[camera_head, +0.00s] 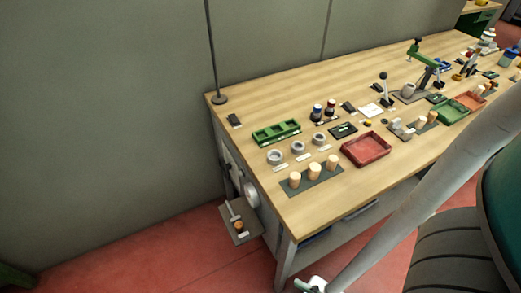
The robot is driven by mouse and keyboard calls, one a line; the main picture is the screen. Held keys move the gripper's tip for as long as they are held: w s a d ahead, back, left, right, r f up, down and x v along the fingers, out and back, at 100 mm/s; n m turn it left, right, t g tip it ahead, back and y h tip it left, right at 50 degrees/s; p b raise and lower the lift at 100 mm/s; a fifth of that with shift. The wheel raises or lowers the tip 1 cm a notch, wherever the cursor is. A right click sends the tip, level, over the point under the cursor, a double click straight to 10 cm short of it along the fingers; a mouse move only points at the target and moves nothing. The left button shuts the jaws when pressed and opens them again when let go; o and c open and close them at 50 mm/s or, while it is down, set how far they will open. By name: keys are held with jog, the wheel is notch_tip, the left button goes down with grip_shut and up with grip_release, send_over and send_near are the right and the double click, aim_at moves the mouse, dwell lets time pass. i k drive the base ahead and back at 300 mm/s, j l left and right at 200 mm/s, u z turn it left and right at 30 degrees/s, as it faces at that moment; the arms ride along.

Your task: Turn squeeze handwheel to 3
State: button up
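A pale round wheel-like part (251,194) sits on the left end of the workbench, below the top. It looks like the handwheel, but its markings and the number it is set to are too small to read. A small grey plate (243,238) juts out below it, with a brown cork-like piece (239,225) and a pale bar on it. My grey arm comes in from the right and runs down to the bottom edge, where a pale joint of it shows. My gripper's fingers are out of view, so its opening is hidden. Nothing of my arm touches the wheel.
The wooden bench top (265,95) carries corks on a dark mat (312,178), grey rings (298,147), a green tray (277,132), a red tray (366,150) and a green lever press (425,60). A thin post (213,50) stands at the back left corner. Red floor left of the bench is free.

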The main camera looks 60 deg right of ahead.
aim_at(226, 168)
jog(key=z, duration=0.6)
jog(key=i+j+z, duration=0.2)
jog(key=j+z, duration=0.3)
jog(key=j, duration=0.9)
jog(key=j+z, duration=0.45)
jog(key=j, duration=1)
jog(key=i+j+z, duration=0.2)
jog(key=j, duration=0.45)
jog(key=i+j+z, duration=0.2)
jog(key=j, duration=0.45)
jog(key=j+z, duration=0.2)
jog(key=j, duration=0.45)
jog(key=k, duration=0.05)
